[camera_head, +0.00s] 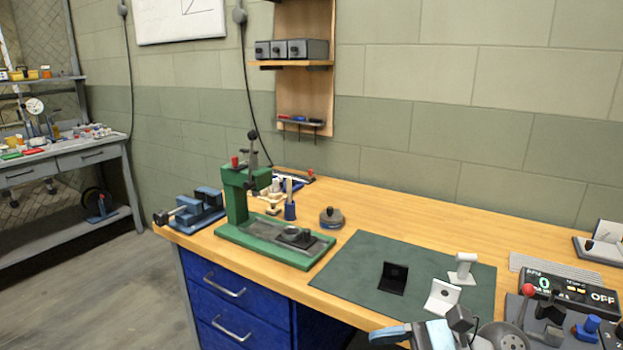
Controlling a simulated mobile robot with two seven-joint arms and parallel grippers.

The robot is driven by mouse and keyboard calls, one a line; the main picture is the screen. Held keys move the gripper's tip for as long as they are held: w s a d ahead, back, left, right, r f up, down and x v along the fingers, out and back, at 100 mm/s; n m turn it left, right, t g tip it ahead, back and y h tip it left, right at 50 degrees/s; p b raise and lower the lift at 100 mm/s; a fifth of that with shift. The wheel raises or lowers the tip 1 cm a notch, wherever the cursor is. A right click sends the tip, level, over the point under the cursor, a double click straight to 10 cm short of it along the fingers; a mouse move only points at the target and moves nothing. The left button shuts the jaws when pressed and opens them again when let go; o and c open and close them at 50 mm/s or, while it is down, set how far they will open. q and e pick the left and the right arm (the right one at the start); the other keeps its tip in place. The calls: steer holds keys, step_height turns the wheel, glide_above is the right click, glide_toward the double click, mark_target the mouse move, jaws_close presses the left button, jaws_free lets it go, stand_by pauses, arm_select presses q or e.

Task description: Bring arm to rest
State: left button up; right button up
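A light blue and grey thing (436,335) is cut off by the bottom edge, at the front edge of the workbench. The wooden workbench (440,222) runs along the wall. A dark green mat (345,263) lies on it, with a black angled bracket (393,278), a white angled bracket (442,297) and a white stand (463,269) on it.
A green press (237,200) and a blue vise (200,208) stand at the bench's left. A dark round container (331,217) sits behind the mat. A display box (570,293) and a control panel with a red-knobbed lever (527,291) are at right. The rear bench is mostly clear.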

steer(key=d+f+n+t+h, duration=0.35)
steer(key=f+n+t, duration=0.4)
steer(key=n, duration=0.75)
steer(key=d+f+n+t+h, duration=0.2)
steer(key=f+n+t+h, duration=0.25)
steer(key=n+t, duration=0.75)
steer(key=s+d+f+m+g+h, duration=0.1)
steer(key=s+f+m+g+h, duration=0.4)
steer(key=s+f+m+g, duration=0.5)
arm_select(q)
step_height(320, 180, up, 17)
steer(key=s+a+y+p, duration=0.1)
steer(key=a+p, duration=0.1)
steer(key=p, duration=2.4)
steer(key=shift+s+f+g, duration=0.2)
steer(key=shift+s+g, duration=0.15)
steer(key=shift+g, duration=0.05)
arm_select(e)
step_height(320, 180, up, 14)
steer(key=s+d+t, duration=0.1)
steer(key=s+d, duration=0.1)
steer(key=shift+f, duration=0.15)
arm_select(q)
steer(key=shift+r, duration=0.2)
arm_select(e)
steer(key=shift+d+t, duration=0.1)
steer(key=shift+t, duration=0.15)
